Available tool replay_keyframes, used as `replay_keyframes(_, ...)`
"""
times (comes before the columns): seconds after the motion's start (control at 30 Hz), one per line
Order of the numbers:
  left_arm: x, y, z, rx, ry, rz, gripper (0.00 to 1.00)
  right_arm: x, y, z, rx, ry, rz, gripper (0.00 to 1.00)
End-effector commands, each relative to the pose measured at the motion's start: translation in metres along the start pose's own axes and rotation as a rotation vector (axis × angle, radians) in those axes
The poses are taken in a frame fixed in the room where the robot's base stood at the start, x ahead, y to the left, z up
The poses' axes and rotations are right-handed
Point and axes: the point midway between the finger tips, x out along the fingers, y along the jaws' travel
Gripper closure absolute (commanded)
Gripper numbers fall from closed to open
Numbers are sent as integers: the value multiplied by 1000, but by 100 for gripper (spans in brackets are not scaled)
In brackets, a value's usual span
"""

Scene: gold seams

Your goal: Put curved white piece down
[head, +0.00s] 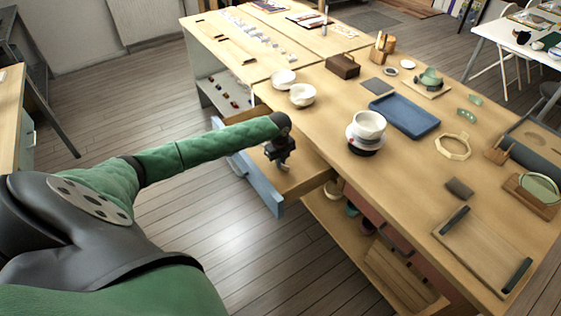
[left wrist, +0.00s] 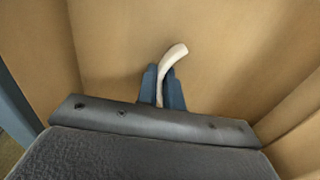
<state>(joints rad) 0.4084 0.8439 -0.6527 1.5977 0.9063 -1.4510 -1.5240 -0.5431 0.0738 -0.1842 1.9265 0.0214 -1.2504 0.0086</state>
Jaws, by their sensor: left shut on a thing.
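The curved white piece (left wrist: 172,62) shows in the left wrist view as a slim, bent, pale stick. My left gripper (left wrist: 163,88) is shut on its lower end, and the upper end sticks out past the fingertips, bending right. In the head view my left gripper (head: 279,160) is over the open drawer (head: 300,178) at the table's left side. In the left wrist view the drawer's bare wooden floor (left wrist: 110,45) lies beyond the piece. I cannot tell whether the piece touches it. The piece is not visible in the head view. My right gripper is not in view.
The drawer has a blue front (head: 262,187) and raised sides. Beside it on the wooden table (head: 310,120) stand two white bowls (head: 302,95) and a white bowl on a dark stand (head: 368,125). A blue tray (head: 405,116) lies farther right.

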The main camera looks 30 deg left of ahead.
Motion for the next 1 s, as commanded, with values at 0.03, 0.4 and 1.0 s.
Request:
replay_keyframes(0.03, 0, 0, 0, 0, 0, 0, 100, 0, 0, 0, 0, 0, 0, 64)
replay_keyframes(0.4, 2, 0, 0, 0, 0, 0, 70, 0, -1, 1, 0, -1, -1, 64)
replay_keyframes(1.0, -51, -1, 1, 1, -2, -3, 70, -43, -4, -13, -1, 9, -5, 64)
